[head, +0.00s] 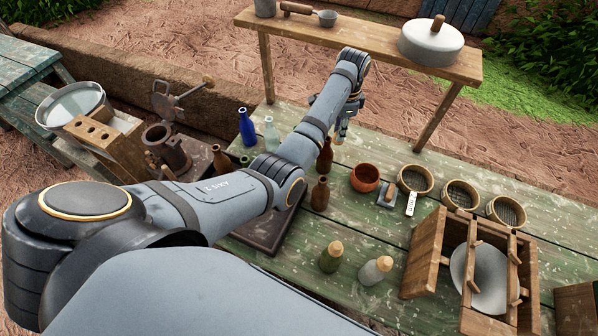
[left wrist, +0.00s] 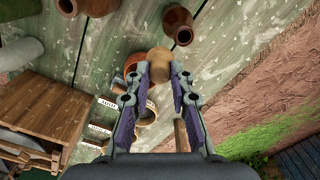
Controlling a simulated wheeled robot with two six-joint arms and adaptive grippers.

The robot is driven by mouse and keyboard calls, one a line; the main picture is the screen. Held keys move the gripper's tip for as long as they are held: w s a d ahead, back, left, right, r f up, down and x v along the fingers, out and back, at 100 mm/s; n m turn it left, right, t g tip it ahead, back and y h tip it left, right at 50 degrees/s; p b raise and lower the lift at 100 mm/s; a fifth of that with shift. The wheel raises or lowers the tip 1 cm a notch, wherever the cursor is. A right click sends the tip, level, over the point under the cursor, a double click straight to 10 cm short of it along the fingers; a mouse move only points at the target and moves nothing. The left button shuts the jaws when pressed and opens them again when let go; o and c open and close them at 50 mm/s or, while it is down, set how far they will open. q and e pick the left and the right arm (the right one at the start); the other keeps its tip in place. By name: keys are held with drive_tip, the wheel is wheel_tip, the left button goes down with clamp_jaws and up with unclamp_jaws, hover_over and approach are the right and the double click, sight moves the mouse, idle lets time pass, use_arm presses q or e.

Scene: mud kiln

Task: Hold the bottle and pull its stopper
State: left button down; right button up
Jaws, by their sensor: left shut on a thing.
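My left gripper (head: 345,118) is beyond the brown bottles, above the far part of the green table. In the left wrist view its two fingers (left wrist: 159,72) are shut on a tan rounded piece (left wrist: 159,60), which looks like a bottle stopper. I cannot tell whether a bottle is under it. A green bottle (head: 329,262) with a tan stopper (head: 335,247) stands upright near the table's front. A pale clear bottle (head: 370,275) with a tan stopper (head: 384,263) stands beside it. My right gripper is not in view.
Brown bottles (head: 320,195) stand close to my left arm, with a blue bottle (head: 246,128) farther left. An orange bowl (head: 365,178) and round sieves (head: 460,195) are to the right. A wooden crate frame (head: 425,250) stands at front right. A bench (head: 370,42) is behind.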

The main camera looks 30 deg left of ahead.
use_arm(q)
drive_tip(key=s+a+f+n+p, duration=0.1)
drive_tip(key=s+a+f+n, duration=0.15)
drive_tip(key=s+a, duration=0.45)
drive_tip(key=shift+n, duration=0.85)
drive_tip(key=a+f+b, duration=0.1)
drive_tip(key=f, duration=0.4)
drive_tip(key=a+f+b, duration=0.1)
drive_tip(key=f+b, duration=0.1)
drive_tip(key=f, duration=0.2)
drive_tip(key=a+f+b, duration=0.1)
drive_tip(key=f+b, duration=0.1)
drive_tip(key=f, duration=0.3)
drive_tip(key=shift+s+f, duration=0.1)
drive_tip(key=shift+f, duration=0.2)
wheel_tip(320, 180, down, 4)
drive_tip(key=shift+f, duration=0.15)
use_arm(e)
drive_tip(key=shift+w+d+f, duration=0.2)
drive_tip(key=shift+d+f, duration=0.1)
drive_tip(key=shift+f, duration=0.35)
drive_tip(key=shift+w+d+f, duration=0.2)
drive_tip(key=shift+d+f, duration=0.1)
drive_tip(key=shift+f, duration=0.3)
use_arm(q)
drive_tip(key=shift+f, duration=0.2)
drive_tip(key=c, duration=1.2)
unclamp_jaws()
